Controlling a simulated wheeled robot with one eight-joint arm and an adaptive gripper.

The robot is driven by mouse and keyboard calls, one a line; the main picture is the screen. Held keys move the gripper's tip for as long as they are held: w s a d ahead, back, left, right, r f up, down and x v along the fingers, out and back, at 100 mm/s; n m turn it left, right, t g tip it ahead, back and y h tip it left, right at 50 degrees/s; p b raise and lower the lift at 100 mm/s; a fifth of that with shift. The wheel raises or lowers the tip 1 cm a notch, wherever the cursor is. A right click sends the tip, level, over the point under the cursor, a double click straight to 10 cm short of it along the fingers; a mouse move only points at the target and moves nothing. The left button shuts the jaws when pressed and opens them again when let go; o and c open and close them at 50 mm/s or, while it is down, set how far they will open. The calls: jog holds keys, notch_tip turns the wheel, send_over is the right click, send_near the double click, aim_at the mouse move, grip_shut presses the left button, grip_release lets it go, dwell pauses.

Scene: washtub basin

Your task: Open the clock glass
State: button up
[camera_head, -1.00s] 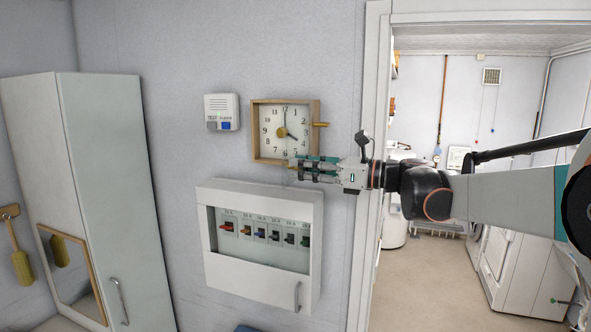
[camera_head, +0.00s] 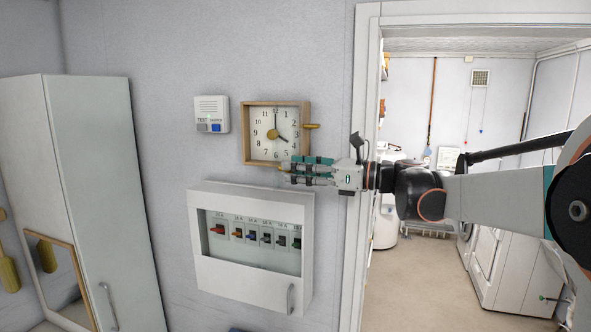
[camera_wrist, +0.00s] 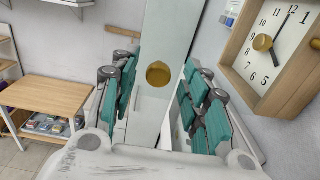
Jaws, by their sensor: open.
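The square clock with a wooden frame (camera_head: 246,133) hangs on the wall in the head view, its white face (camera_head: 274,131) and hands visible. A brass-coloured knob sticks out from its right side (camera_head: 311,126). I cannot tell whether the glass is shut. My gripper (camera_head: 284,170) is at the clock's lower right edge, just in front of or below it; contact is unclear. In the wrist view, my gripper (camera_wrist: 160,100) has its teal-padded fingers apart with nothing gripped between them. The clock's wooden frame (camera_wrist: 292,108) is to the right of the fingers there.
A white breaker box (camera_head: 250,277) is on the wall below the clock, and a white alarm box (camera_head: 211,114) is left of it. A tall cabinet (camera_head: 100,180) stands at left. A doorway opens at right. The wrist view shows a wooden table (camera_wrist: 45,95).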

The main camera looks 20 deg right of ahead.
jog(key=v, duration=1.1)
jog(key=shift+s, duration=0.1)
